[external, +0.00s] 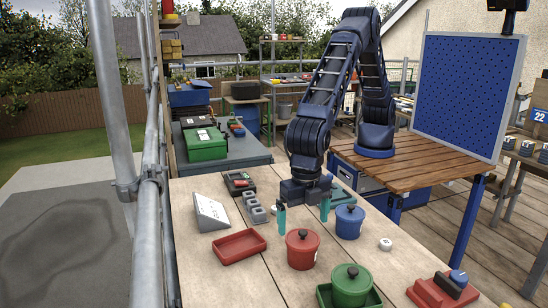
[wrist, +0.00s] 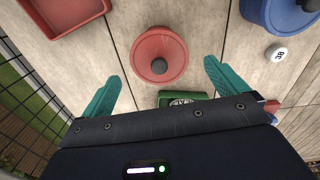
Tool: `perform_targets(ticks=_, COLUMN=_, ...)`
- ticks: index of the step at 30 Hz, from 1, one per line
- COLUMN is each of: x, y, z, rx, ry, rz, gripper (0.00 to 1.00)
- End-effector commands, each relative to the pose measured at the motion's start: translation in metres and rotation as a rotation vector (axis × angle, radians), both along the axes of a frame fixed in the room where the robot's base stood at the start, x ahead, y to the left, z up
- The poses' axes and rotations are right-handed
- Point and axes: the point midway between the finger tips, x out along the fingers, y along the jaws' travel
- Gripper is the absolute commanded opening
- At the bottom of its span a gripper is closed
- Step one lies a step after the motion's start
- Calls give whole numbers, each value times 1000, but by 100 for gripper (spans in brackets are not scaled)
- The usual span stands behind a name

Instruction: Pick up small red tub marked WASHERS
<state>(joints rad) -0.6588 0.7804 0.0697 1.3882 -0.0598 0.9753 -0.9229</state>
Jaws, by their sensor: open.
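A round red tub (external: 302,252) with a lid and a dark knob stands upright on the wooden table. Any lettering on it is too small to read. In the wrist view the red tub (wrist: 152,68) lies just beyond the fingertips, roughly centred between them. My gripper (external: 303,218) points down with its teal fingers spread, empty, above and a little behind the tub in the external view. The wrist view also shows my gripper (wrist: 160,78) open and apart from the tub.
A blue tub (external: 349,223) stands to the right, with a white disc (external: 385,244) near it. A red tray (external: 239,247) is at left. A green tub (external: 351,283) in a green tray is in front.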

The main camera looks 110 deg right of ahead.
Motion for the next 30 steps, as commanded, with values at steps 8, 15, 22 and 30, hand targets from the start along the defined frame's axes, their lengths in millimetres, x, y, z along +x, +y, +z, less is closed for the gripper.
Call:
perform_targets(ticks=8, x=-1, y=1, z=-19, rx=0, ry=1, rz=0, gripper=98)
perform_targets(ticks=15, x=1, y=2, z=-51, rx=-1, ry=1, rz=0, gripper=98)
perform_targets(ticks=22, x=1, y=2, z=-64, rx=0, ry=1, rz=0, gripper=98)
perform_targets(ticks=30, x=1, y=2, z=-63, rx=0, ry=0, rz=0, gripper=68)
